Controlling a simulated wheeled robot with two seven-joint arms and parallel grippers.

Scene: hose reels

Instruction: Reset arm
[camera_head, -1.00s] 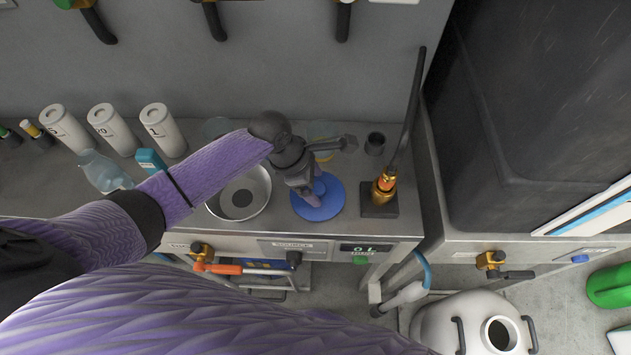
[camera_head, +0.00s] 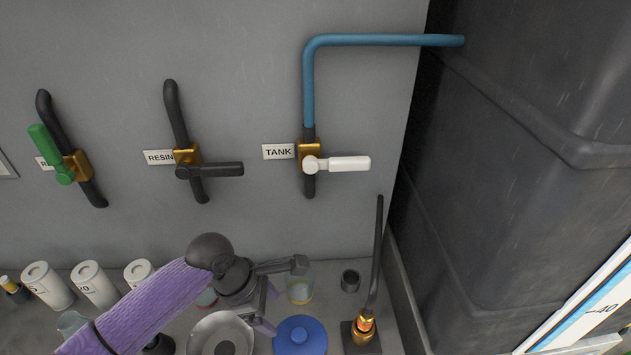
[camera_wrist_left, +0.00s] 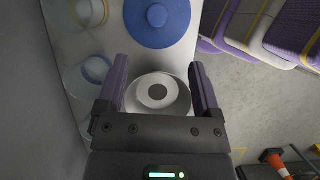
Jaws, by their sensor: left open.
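My left arm, in a purple sleeve, reaches in from the lower left of the head view. Its gripper (camera_head: 262,318) is over the bench, between a metal bowl (camera_head: 203,341) and a round blue lid-like disc (camera_head: 300,337). In the left wrist view the two fingers (camera_wrist_left: 160,75) are spread apart with nothing held. The bowl (camera_wrist_left: 180,98), with a dark round centre, shows between and beyond them. The blue disc (camera_wrist_left: 156,37) lies ahead of the fingertips. My right gripper is in neither view.
Green (camera_head: 45,150), black (camera_head: 222,170) and white (camera_head: 345,164) valve handles are on the wall. White cylinders (camera_head: 93,287), a glass jar (camera_head: 300,290), a small dark cup (camera_head: 350,281) and a brass fitting (camera_head: 362,332) stand on the bench. A large dark tank (camera_head: 500,190) fills the right.

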